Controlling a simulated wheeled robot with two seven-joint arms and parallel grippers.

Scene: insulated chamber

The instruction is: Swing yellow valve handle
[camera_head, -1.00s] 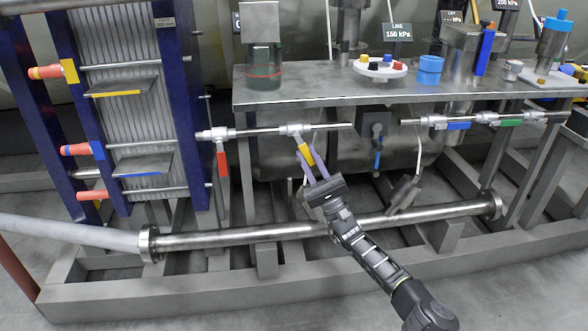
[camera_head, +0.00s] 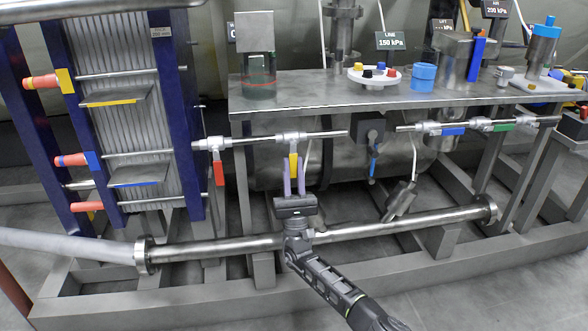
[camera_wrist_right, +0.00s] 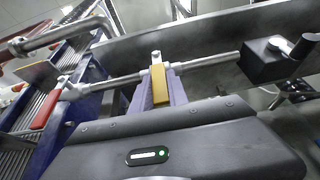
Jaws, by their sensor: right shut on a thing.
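The yellow valve handle (camera_head: 293,163) hangs down from its valve (camera_head: 291,137) on the horizontal pipe below the bench top. My right gripper (camera_head: 294,175) reaches up from below, with its two purple fingers on either side of the handle, shut on it. In the right wrist view the yellow handle (camera_wrist_right: 160,86) lies between the purple fingers (camera_wrist_right: 160,96). The finger pads are partly hidden behind the handle and the gripper body. My left gripper is in neither view.
A red handle (camera_head: 219,172) hangs to the left on the same pipe. A black box (camera_head: 370,129) with a blue lever (camera_head: 373,160) is to the right. The metal bench top (camera_head: 330,93) is above, and a thick flanged pipe (camera_head: 370,228) runs low behind my right arm.

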